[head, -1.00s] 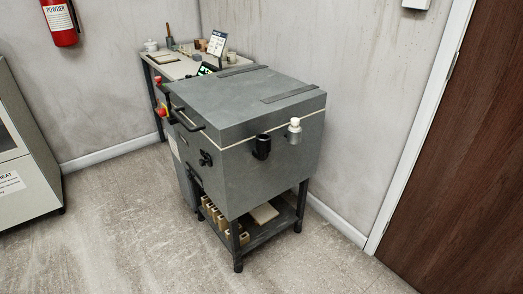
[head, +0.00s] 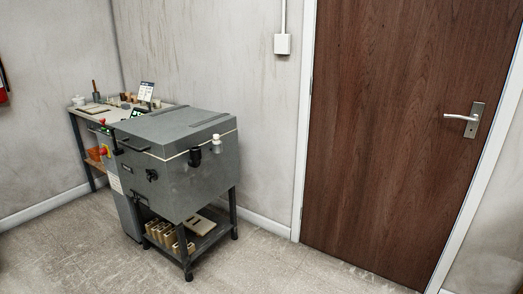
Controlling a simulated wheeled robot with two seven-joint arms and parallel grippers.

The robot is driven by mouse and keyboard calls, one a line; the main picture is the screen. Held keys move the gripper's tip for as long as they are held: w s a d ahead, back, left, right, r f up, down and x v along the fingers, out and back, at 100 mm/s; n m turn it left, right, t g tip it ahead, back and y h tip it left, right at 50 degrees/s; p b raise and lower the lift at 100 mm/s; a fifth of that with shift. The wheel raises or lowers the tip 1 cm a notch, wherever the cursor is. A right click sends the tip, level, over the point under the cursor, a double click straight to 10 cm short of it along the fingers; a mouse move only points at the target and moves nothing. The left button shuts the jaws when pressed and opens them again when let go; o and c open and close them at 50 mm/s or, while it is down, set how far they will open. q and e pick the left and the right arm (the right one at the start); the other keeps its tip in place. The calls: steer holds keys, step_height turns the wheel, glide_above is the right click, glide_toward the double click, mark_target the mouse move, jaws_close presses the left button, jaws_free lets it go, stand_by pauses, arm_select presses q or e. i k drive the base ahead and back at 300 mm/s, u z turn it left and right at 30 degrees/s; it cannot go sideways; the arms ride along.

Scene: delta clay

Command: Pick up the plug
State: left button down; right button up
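A grey box-shaped kiln (head: 190,182) with a closed lid stands on a dark frame at the left of the head view. On its right-hand face, just under the lid seam, is a small piece with a white top and grey lower part (head: 217,145). Beside it, to the left, is a short black cylinder (head: 195,157). Either may be the plug; they are too small to tell for certain. Neither of my grippers is in view.
A brown door (head: 390,130) with a metal handle fills the right. A bench (head: 95,122) with small objects stands behind the kiln. Pale blocks (head: 165,235) lie on the shelf under the kiln. The floor (head: 275,268) in front is clear.

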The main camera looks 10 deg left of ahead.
mark_target(216, 136)
steer(key=z, duration=0.25)
steer(key=i, duration=1.35)
steer(key=u, duration=0.9)
steer(key=i, duration=1.05)
steer(key=u, duration=1.15)
